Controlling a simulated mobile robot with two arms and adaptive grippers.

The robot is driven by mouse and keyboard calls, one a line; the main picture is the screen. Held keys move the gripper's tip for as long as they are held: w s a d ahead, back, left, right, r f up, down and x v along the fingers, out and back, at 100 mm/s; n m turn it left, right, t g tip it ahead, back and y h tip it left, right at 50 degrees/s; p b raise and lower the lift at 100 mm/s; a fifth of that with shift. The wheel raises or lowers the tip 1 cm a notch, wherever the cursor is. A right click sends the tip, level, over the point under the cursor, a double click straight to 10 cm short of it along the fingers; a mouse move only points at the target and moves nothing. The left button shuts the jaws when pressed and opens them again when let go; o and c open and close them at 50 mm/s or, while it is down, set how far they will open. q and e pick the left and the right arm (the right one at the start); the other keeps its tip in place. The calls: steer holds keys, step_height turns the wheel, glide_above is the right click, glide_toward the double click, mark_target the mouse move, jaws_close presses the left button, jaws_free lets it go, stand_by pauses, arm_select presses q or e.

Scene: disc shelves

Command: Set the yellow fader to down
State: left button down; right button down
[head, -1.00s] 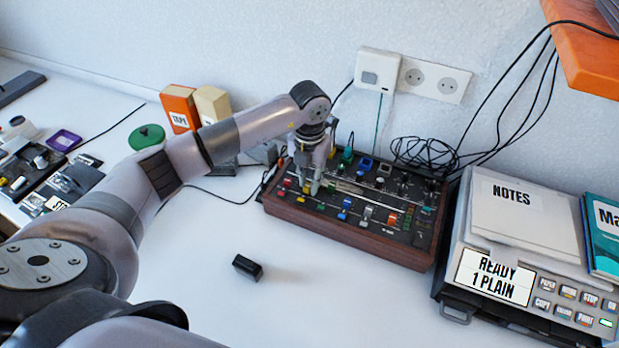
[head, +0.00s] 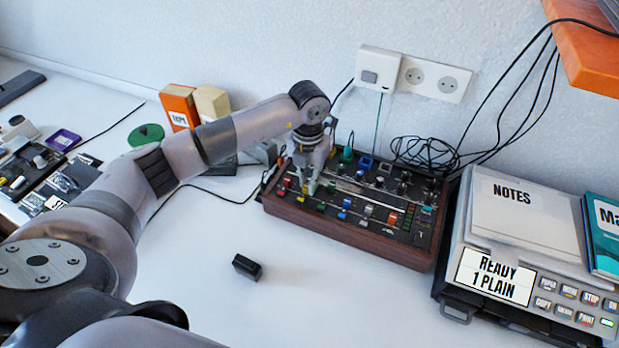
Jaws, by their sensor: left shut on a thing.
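The mixer (head: 340,228) is a dark panel in a wooden case, with rows of coloured fader caps and knobs. My left gripper (head: 309,188) points down onto the left part of its panel. Its fingers are shut at the fader rows, on what appears to be the yellow fader; the fingers mostly hide its cap. Red, green, blue, white and orange caps show around and to the right of the fingers. My right gripper is not in view.
A small black block (head: 247,267) lies on the white table in front of the mixer. A grey machine (head: 480,318) with a notes pad stands at the right. Boxes (head: 180,108) and a green disc (head: 146,136) are behind my left arm. Black cables (head: 425,152) lie behind the mixer.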

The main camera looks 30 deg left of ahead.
arm_select(q)
steer(key=c, duration=1.6)
jaws_free()
step_height(320, 180, up, 12)
